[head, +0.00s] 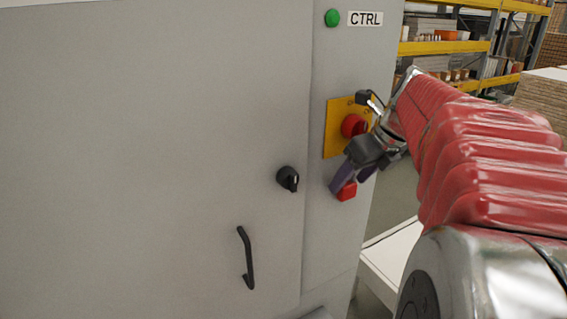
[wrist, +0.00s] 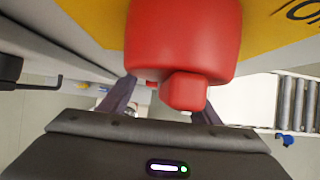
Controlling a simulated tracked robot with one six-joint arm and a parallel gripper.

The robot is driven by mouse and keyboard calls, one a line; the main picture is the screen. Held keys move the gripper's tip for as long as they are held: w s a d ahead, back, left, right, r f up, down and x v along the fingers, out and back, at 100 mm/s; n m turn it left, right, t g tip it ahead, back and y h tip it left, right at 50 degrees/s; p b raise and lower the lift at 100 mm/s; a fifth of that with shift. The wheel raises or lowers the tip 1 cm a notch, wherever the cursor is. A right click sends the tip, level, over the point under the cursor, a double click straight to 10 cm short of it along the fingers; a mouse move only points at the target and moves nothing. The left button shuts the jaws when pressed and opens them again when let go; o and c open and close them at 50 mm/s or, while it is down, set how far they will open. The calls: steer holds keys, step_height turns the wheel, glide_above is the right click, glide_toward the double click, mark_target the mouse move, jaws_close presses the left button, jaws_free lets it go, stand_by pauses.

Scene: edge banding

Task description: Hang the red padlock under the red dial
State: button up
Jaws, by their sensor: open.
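The red dial (head: 354,125) sits on a yellow plate (head: 333,138) on the grey cabinet's narrow right panel. In the wrist view the dial (wrist: 183,38) is large and close, at the top middle. The red padlock (head: 347,191) shows below the dial; its body also shows in the wrist view (wrist: 184,92), just past the dial's edge. Its shackle is hidden, so I cannot tell whether it hangs. My gripper (head: 352,178) is open, with its purple fingers (wrist: 163,103) either side of the padlock body. I cannot tell whether either finger touches it.
A black knob (head: 288,179) and a black door handle (head: 246,257) stick out of the cabinet, left of my gripper. A green button (head: 332,18) is above. A roller conveyor (wrist: 297,100) shows at the right in the wrist view. Shelves (head: 445,47) stand behind.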

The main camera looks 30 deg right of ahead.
steer(key=v, duration=1.3)
steer(key=shift+r, duration=0.15)
steer(key=shift+s+a, duration=0.1)
steer(key=s+a+f+n+g, duration=0.2)
steer(key=a+f+n+g, duration=0.1)
steer(key=a+f+n, duration=0.95)
steer(key=s+a+f+n+t, duration=0.1)
steer(key=a+f+n, duration=0.4)
steer(key=n, duration=0.6)
steer(key=s+a+f+n+t, duration=0.1)
steer(key=s+a+f+n, duration=0.1)
steer(key=a+f+n, duration=0.3)
steer(key=a+n, duration=0.4)
steer(key=n, duration=0.3)
steer(key=shift+t, duration=0.4)
steer(key=shift+a+f, duration=0.1)
steer(key=shift+a, duration=0.05)
steer(key=shift+c, duration=0.5)
